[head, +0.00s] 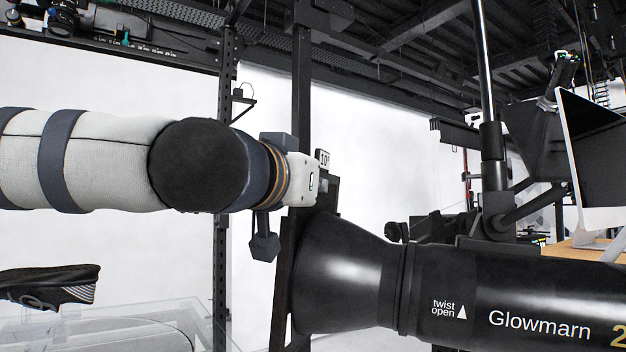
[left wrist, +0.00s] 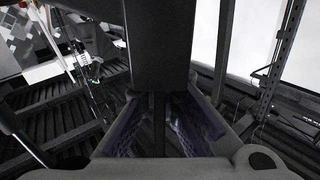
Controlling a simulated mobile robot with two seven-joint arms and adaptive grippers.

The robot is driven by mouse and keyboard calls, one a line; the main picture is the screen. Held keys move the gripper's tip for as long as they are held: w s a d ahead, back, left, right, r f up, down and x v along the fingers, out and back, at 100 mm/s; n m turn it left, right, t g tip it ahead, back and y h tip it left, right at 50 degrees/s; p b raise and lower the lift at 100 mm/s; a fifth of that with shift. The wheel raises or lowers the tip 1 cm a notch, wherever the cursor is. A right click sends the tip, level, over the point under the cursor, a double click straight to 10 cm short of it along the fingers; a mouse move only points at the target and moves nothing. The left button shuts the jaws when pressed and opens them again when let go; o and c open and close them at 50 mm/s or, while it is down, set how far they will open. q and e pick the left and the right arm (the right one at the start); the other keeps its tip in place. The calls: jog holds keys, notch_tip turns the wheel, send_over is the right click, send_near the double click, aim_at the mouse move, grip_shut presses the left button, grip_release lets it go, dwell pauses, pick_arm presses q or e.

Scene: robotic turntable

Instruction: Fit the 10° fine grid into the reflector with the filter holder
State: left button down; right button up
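The reflector (head: 338,270) is a black flared cone on the lamp body marked Glowmarn (head: 540,322), with its mouth facing left. The 10° fine grid (head: 323,159) shows its small "10°" tag at the tip of my left gripper (head: 312,180). A dark upright slab (head: 288,300), apparently the filter holder seen edge-on, stands by the reflector's mouth; contact is unclear. In the left wrist view, a dark block (left wrist: 160,45) sits between the fingertips of my left gripper (left wrist: 160,95), which seems closed on it. The grid's face and the reflector's inside are hidden. My right gripper is out of view.
A clear turntable top (head: 130,325) carries a dark shoe (head: 50,284) at lower left. A black stand pole (head: 493,150) and a monitor (head: 597,160) are at the right. A perforated metal upright (head: 222,200) stands behind my left arm, before a white backdrop.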

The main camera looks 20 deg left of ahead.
aim_at(310, 210)
pick_arm(q)
jog(key=shift+a+f, duration=0.15)
jog(key=shift+f, duration=1.4)
jog(key=c, duration=1.7)
grip_release()
jog(key=shift+f, duration=0.2)
jog(key=s, duration=1.2)
jog(key=shift+s+a, duration=0.1)
jog(key=shift+a, duration=0.2)
